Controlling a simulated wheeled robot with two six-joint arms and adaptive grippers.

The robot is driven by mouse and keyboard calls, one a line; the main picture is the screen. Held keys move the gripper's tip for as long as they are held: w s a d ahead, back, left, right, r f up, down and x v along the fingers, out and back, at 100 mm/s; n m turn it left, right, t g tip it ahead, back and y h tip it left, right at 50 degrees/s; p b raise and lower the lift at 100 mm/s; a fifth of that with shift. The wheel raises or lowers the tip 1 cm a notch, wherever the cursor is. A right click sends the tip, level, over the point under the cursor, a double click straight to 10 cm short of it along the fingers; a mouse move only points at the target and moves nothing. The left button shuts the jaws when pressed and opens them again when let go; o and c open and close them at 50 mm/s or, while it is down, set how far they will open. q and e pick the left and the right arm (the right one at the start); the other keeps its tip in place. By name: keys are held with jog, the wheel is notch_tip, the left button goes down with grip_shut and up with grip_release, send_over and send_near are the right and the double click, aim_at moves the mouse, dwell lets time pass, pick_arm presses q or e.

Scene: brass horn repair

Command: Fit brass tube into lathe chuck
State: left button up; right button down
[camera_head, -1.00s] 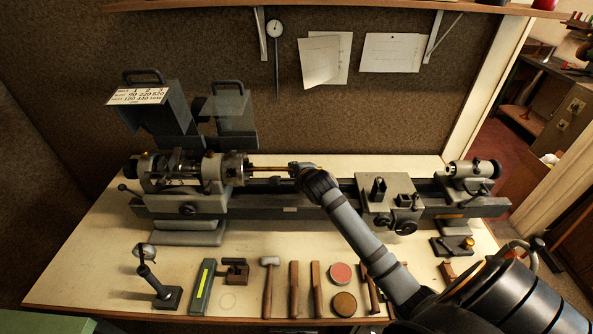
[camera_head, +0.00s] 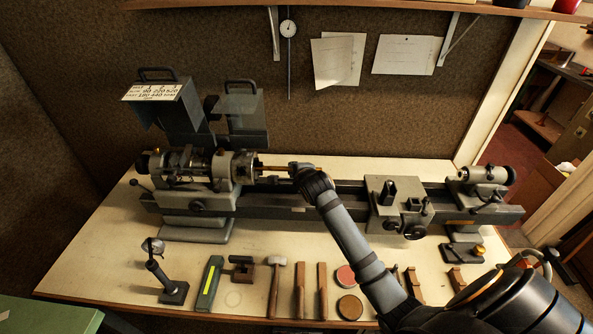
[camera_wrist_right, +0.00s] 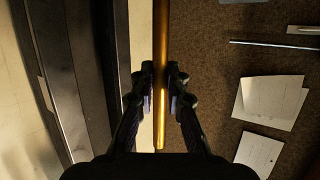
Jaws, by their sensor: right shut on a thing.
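The brass tube (camera_head: 272,168) lies level at the lathe's spindle axis, and its left end meets the lathe chuck (camera_head: 243,168). How deep that end sits in the chuck I cannot tell. My right gripper (camera_head: 295,170) is shut on the tube near its right end. In the right wrist view the tube (camera_wrist_right: 161,50) runs between the two fingers of the gripper (camera_wrist_right: 160,88), and a short end of it sticks out below them. My left gripper is not in view.
The lathe bed (camera_head: 340,198) runs below the tube, with the carriage (camera_head: 392,204) and tailstock (camera_head: 484,180) to the right. A hammer (camera_head: 276,280), wooden tools and round tins (camera_head: 349,307) lie along the bench front. A small lamp-like stand (camera_head: 165,280) is at front left.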

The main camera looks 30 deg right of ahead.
jog(key=shift+w+a, duration=0.35)
jog(key=shift+a, duration=0.2)
jog(key=shift+w+a, duration=0.3)
jog(key=shift+a, duration=0.2)
jog(key=c, duration=1.3)
grip_release()
jog(key=shift+s+r, duration=0.1)
jog(key=shift+s, duration=0.15)
jog(key=v, duration=1.1)
jog(key=shift+s+a+r, duration=0.15)
